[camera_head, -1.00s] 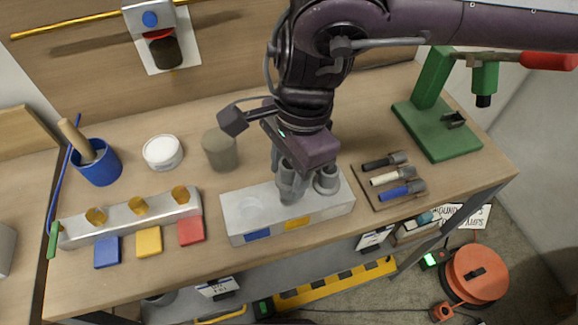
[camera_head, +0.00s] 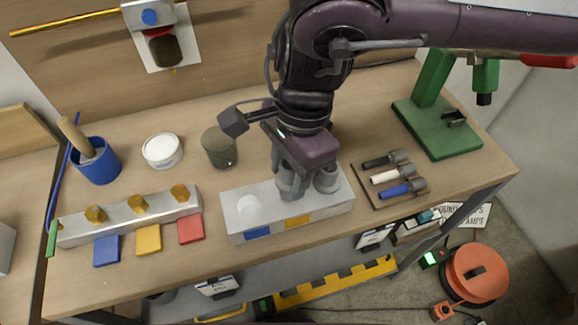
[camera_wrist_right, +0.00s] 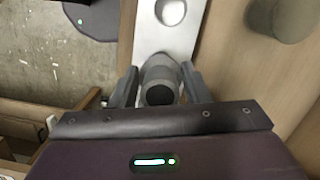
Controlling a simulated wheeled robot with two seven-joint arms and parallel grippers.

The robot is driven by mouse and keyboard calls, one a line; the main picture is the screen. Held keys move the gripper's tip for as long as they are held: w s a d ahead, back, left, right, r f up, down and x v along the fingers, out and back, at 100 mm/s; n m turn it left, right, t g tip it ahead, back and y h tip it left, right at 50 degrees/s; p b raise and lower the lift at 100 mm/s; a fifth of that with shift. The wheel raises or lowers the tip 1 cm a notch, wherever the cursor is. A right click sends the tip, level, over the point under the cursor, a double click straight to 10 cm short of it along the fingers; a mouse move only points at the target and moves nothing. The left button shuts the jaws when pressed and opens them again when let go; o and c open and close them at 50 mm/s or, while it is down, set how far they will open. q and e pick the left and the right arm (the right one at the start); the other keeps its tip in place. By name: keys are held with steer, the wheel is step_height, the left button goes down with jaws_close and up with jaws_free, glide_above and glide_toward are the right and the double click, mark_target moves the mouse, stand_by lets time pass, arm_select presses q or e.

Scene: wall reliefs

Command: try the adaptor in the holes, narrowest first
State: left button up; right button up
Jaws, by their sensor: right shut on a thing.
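The adaptor (camera_wrist_right: 160,75) is a grey, round, stepped piece with a dark round opening, seen in the right wrist view between my fingers. My right gripper (camera_wrist_right: 160,88) is shut on it. In the head view my right gripper (camera_head: 292,184) is over the middle and right of a silver block (camera_head: 232,222) with blue and yellow labels. A round hole (camera_head: 248,205) at the block's left is uncovered. A grey ring-shaped part (camera_head: 327,179) shows at the block's right end; whether it belongs to the adaptor is unclear. The adaptor's lower end and the holes beneath are hidden.
A silver bar (camera_head: 118,222) with amber pieces and coloured tiles lies left. A blue pot (camera_head: 98,168), white tub (camera_head: 162,150) and dark jar (camera_head: 218,148) stand behind. A tool tray (camera_head: 366,190) and green press (camera_head: 440,138) are right.

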mark_target(289, 184)
steer(key=shift+f+b, duration=1.15)
steer(key=shift+f, duration=0.6)
steer(key=o, duration=1)
steer(key=shift+o, duration=0.2)
steer(key=shift+r, duration=0.15)
steer(key=r, duration=0.5)
steer(key=d+r, duration=0.1)
steer(key=r, duration=0.1)
steer(key=shift+w+r, duration=0.3)
